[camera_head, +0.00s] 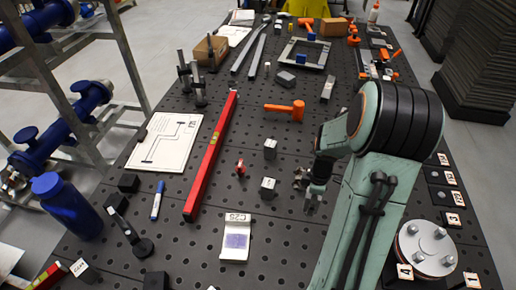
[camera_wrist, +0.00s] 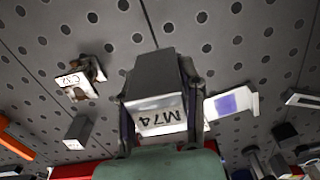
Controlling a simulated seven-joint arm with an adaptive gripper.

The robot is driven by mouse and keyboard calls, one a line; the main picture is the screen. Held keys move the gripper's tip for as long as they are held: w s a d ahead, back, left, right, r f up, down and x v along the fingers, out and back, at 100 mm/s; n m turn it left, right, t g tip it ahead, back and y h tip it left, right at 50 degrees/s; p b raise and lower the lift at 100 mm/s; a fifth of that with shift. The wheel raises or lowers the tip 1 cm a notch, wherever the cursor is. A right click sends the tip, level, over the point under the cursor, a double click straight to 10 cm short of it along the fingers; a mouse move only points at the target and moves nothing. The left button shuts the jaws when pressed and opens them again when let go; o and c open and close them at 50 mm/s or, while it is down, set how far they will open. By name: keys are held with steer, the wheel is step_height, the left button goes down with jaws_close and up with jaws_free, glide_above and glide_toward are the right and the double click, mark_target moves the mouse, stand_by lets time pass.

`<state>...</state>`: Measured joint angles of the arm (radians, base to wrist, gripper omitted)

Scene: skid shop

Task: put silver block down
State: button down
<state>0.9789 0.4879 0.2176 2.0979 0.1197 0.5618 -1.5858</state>
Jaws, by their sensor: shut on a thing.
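My gripper (camera_wrist: 160,100) is shut on a grey block, which I take to be the silver block (camera_wrist: 155,66). In the wrist view the block sits between the two dark fingers, with a white label reading M74 on the face toward the camera. In the head view my gripper (camera_head: 312,200) is over the middle right of the perforated table (camera_head: 200,262), and I cannot pick out the held block for sure. Whether the block touches the tabletop cannot be told.
A labelled grey block (camera_head: 270,148) stands nearby, with another (camera_head: 267,187) left of my gripper. A dark piece labelled C32 (camera_wrist: 80,78) lies close by.

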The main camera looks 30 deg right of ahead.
steer(key=shift+s+a, duration=0.2)
steer(key=shift+a, duration=0.15)
steer(key=w+a+n, duration=0.5)
steer(key=a+n, duration=0.1)
steer(key=a, duration=0.7)
steer(key=s+a+r+n, duration=0.25)
steer(key=a+n, duration=0.35)
steer(key=a, duration=0.8)
steer(key=s+a+r+n, duration=0.1)
steer(key=s+a+n, duration=0.2)
steer(key=a+n, duration=0.75)
steer(key=w+a+f+m, duration=0.1)
steer(key=w+a+f, duration=0.2)
steer(key=w+a+f+m, duration=0.1)
steer(key=w+a+f, duration=0.2)
steer(key=w+a, duration=0.1)
steer(key=w+a+f+m, duration=0.2)
steer(key=w+a+f, duration=0.1)
steer(key=a, duration=0.1)
steer(key=shift+w+a+f, duration=0.1)
steer(key=shift+w, duration=0.2)
steer(key=shift+w+a+f, duration=0.1)
steer(key=shift+w+f, duration=0.05)
steer(key=shift+f, duration=0.1)
steer(key=shift+w+a+f, duration=0.1)
steer(key=shift+w+f, duration=0.05)
steer(key=shift+f, duration=1.55)
